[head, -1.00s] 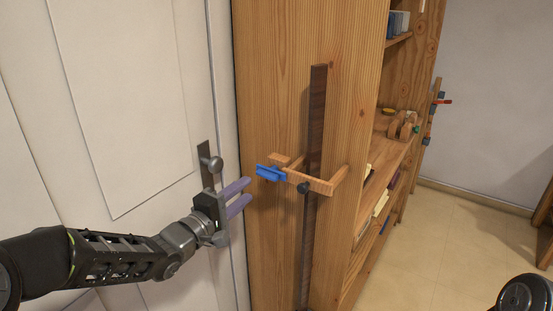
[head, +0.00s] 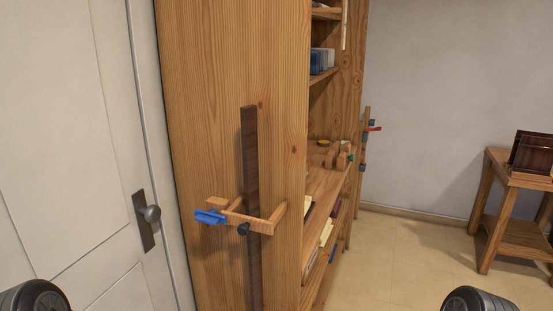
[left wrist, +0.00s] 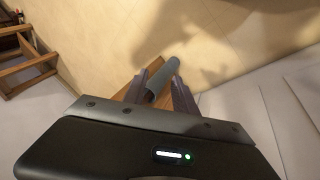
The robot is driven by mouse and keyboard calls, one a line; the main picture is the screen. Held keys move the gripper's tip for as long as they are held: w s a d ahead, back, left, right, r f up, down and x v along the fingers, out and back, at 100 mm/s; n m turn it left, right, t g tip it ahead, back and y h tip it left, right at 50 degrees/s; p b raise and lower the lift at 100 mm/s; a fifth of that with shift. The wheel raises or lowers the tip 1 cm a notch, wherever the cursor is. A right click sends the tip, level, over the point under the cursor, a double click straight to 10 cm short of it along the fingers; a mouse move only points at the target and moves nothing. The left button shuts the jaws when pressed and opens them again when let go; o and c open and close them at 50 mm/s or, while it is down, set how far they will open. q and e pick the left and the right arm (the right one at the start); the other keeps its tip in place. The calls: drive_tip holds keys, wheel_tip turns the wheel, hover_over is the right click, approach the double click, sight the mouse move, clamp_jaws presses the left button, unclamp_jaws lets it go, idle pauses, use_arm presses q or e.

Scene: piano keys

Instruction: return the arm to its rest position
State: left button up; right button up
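My left gripper (left wrist: 157,88) shows only in the left wrist view. Its two purple-grey fingers stand apart. A grey cylinder with a wooden piece behind it appears between and beyond them; I cannot tell what it is or how far away it lies, and no grip on it is seen. In the head view, only rounded dark parts of my arms show at the bottom left and bottom right corners. My right gripper is out of view.
A white door (head: 75,120) with a dark handle (head: 148,215) is at left. A wooden cabinet (head: 210,90) carries a dark vertical strip (head: 250,160), a wooden bracket (head: 262,223) and a blue piece (head: 209,217). A small wooden table (head: 505,185) stands at right. Floor (head: 400,250) between is clear.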

use_arm(q)
drive_tip(key=s+d+f+g, duration=0.1)
drive_tip(key=s+d+f, duration=0.1)
drive_tip(key=s, duration=0.3)
drive_tip(key=s+d+f+g, duration=0.2)
drive_tip(key=s+f, duration=0.1)
drive_tip(key=s, duration=0.2)
drive_tip(key=shift+s+d+m, duration=0.3)
drive_tip(key=shift+s+d, duration=0.05)
drive_tip(key=shift+s, duration=0.05)
